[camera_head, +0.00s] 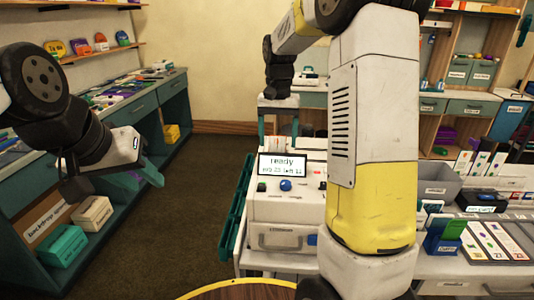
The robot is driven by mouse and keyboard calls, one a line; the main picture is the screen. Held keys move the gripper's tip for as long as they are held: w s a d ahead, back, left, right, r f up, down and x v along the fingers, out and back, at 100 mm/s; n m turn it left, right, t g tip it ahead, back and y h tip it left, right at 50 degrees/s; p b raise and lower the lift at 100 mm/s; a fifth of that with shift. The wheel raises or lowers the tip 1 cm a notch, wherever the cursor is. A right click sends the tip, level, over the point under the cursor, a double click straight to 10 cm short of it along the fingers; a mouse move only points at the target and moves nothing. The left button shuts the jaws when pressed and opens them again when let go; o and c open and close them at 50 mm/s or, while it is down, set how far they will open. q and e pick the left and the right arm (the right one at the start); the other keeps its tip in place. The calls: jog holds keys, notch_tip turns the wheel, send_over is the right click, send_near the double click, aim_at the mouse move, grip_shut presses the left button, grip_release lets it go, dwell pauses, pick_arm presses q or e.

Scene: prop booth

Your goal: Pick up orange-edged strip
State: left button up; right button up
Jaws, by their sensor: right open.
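I cannot single out the orange-edged strip for sure. My right arm hides part of the counter.
The white machine (285,208) with a "ready" screen stands at the centre. A grey bin (437,183) and a black device (483,202) are on the right counter. A teal workbench (145,105) lines the left wall. Open floor (150,250) lies between.

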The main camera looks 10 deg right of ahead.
aim_at(277, 147)
jog(key=shift+f, duration=1.55)
jog(key=shift+c, duration=0.4)
jog(key=c, duration=0.8)
jog(key=shift+r, duration=0.1)
notch_tip(277, 147, up, 10)
jog(key=shift+f, duration=0.1)
